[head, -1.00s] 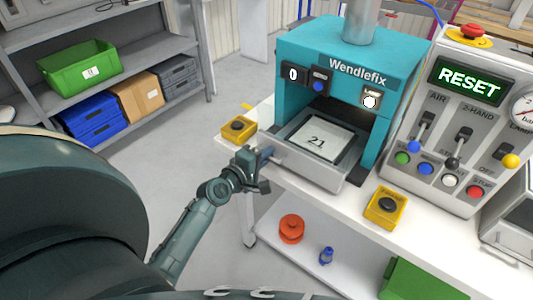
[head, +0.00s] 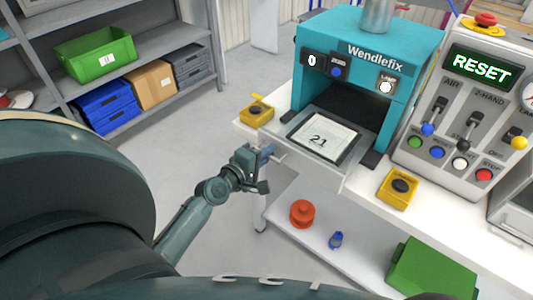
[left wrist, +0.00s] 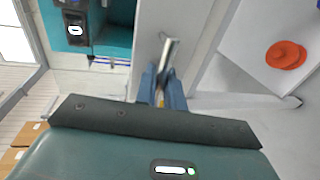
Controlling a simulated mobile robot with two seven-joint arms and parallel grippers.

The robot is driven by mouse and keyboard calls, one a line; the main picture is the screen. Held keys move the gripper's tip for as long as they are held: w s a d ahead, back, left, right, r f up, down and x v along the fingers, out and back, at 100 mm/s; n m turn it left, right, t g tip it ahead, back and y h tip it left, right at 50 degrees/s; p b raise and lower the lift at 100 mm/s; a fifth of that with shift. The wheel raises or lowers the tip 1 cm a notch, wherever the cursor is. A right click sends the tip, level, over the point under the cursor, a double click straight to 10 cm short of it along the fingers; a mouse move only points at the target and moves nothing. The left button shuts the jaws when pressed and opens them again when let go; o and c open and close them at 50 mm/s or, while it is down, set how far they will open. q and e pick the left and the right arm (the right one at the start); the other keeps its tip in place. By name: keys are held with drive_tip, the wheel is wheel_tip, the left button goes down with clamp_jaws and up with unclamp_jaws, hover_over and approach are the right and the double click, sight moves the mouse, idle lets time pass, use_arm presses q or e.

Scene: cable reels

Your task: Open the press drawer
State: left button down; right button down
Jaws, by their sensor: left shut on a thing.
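The teal press (head: 376,62), marked Wendlefix, stands on the white table. Its drawer (head: 300,164) sticks out at the front, and a dark-framed plate marked 21 (head: 320,138) lies in it. My left gripper (head: 262,158) is at the left part of the drawer front. In the left wrist view the gripper (left wrist: 160,84) is shut on the drawer's metal handle (left wrist: 168,52). The fingers partly hide the handle. My right gripper is in neither view.
The control panel (head: 465,120) reads RESET at the right. Yellow button boxes (head: 257,112) and (head: 398,188) flank the drawer. A red reel (head: 302,213), a blue item (head: 336,240) and a green crate (head: 432,270) are on the lower shelf. Floor left of the table is clear.

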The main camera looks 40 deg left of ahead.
use_arm(q)
drive_tip(key=c, duration=1.7)
unclamp_jaws()
drive_tip(key=shift+s, duration=0.1)
drive_tip(key=b+v, duration=0.2)
drive_tip(key=v, duration=1.1)
drive_tip(key=shift+r, duration=0.1)
drive_tip(key=s+d+f+m+g+p, duration=0.1)
drive_tip(key=d+f+m, duration=0.2)
drive_tip(key=d+m, duration=0.3)
drive_tip(key=s+d+f+m+g+h, duration=0.1)
drive_tip(key=s+d+f+m+g, duration=0.1)
drive_tip(key=d+f+m, duration=0.2)
drive_tip(key=s+d+f+m+g+h+p, duration=0.1)
drive_tip(key=d+f+m+g, duration=0.1)
drive_tip(key=d+m, duration=0.5)
drive_tip(key=shift+s+d+f+m+p, duration=0.2)
drive_tip(key=shift+f+m, duration=0.15)
drive_tip(key=shift+m, duration=0.4)
drive_tip(key=shift+s+d+f+m+p, duration=0.2)
drive_tip(key=shift+f+m, duration=0.15)
drive_tip(key=shift+m, duration=0.4)
